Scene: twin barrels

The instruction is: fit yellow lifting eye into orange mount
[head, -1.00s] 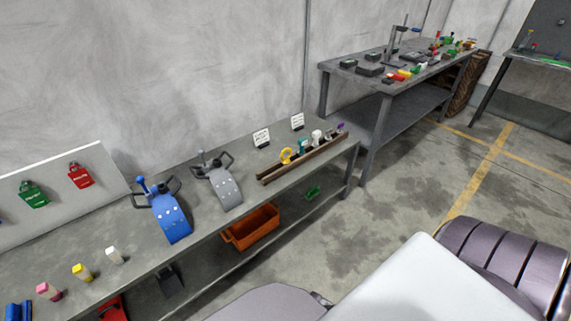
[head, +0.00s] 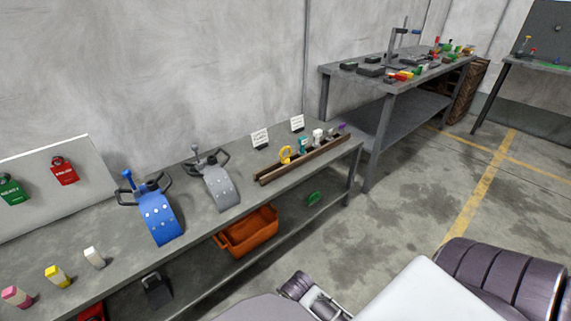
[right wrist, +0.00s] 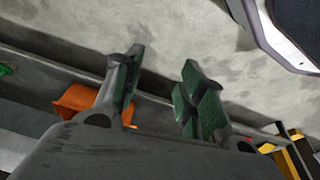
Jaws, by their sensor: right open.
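The yellow lifting eye (head: 286,155) is a small yellow ring. It stands at the left end of a long brown rack (head: 310,161) on the near bench, beside several other small coloured pieces. I cannot make out an orange mount for certain. My right gripper (right wrist: 160,70) shows in the right wrist view with its two dark green fingers apart and nothing between them. It is well away from the ring. My left gripper is not in view.
The near bench (head: 205,225) holds a blue saddle-shaped piece (head: 159,218), a grey one (head: 220,188) and coloured blocks. An orange bin (head: 248,232) sits on its lower shelf. A second bench (head: 395,75) with small parts stands behind.

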